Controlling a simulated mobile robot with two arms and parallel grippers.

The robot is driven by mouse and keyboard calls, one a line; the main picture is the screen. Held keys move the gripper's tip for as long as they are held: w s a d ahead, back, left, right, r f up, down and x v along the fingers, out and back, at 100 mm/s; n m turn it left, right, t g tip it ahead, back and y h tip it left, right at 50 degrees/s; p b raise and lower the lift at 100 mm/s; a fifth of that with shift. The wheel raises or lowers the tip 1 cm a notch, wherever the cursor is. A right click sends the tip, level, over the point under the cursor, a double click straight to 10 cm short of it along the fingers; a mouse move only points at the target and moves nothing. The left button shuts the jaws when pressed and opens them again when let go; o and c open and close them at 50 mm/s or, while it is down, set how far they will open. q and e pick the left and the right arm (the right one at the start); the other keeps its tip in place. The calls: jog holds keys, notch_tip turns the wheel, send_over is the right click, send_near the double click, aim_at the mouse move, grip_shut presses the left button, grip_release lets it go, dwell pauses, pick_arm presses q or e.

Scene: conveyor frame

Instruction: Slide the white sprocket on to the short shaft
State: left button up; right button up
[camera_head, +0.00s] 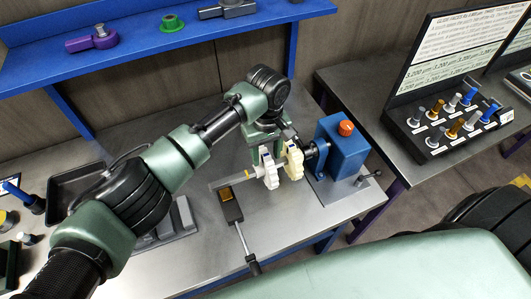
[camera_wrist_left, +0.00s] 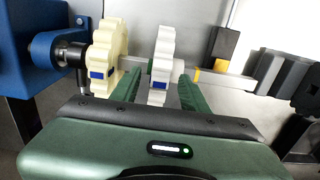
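The white sprocket (camera_head: 270,171) is upright beside the blue motor unit; in the left wrist view the white sprocket (camera_wrist_left: 161,62) stands between my fingers. A cream sprocket (camera_head: 293,160) is nearer the motor, also seen in the left wrist view (camera_wrist_left: 107,55). A grey shaft (camera_wrist_left: 186,69) with a yellow band runs in line with both sprockets; the sprockets hide how it passes through them. My left gripper (camera_head: 266,155) reaches down from above. In the left wrist view its fingers (camera_wrist_left: 158,92) straddle the white sprocket with visible gaps. My right gripper is out of view.
The blue motor unit (camera_head: 342,148) with an orange knob stands right of the sprockets. A dark tool with a handle (camera_head: 232,212) lies in front on the bench. A blue shelf (camera_head: 150,45) runs behind. A display case (camera_head: 440,110) stands on the right table.

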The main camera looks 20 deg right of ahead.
pick_arm(q)
notch_tip(320, 180, up, 8)
jog(key=shift+f+b, duration=0.1)
jog(key=shift+b, duration=0.8)
